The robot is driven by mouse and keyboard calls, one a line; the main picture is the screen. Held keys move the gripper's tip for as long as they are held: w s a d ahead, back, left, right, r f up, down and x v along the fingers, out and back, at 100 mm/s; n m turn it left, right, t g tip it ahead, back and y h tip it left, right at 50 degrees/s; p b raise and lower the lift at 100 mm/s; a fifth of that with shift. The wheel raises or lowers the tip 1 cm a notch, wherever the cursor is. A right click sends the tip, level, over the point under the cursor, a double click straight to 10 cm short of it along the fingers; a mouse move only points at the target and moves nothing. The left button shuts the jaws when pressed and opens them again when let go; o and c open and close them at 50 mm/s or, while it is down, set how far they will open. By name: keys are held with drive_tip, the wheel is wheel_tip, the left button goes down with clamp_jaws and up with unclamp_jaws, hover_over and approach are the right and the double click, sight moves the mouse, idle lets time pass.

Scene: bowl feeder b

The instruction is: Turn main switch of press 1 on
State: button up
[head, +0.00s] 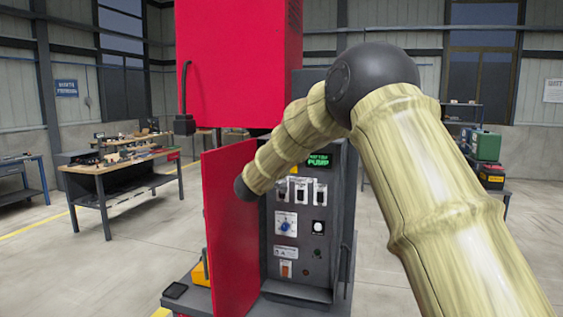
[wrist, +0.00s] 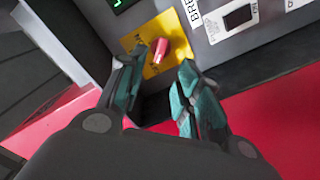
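In the wrist view a red knob (wrist: 160,50) sticks out from a yellow plate (wrist: 155,29) on a grey panel. It looks like the main switch; the plate's lettering is partly hidden. My gripper (wrist: 158,66) has its two teal fingers apart, with the knob just beyond and between the tips. I see no clear contact. In the head view the press's grey control panel (head: 305,262) stands behind my arm. My arm hides the knob and my gripper there. A display (head: 319,161) on the panel glows with green text.
A red door or side panel (head: 231,230) stands left of the control panel, under a large red housing (head: 238,60). Black switches (head: 302,193) and a blue knob (head: 285,226) sit lower on the panel. A workbench (head: 115,170) stands at left; open floor lies between.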

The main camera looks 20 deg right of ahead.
drive_tip(key=p+x, duration=0.3)
drive_tip(key=x, duration=0.5)
clamp_jaws()
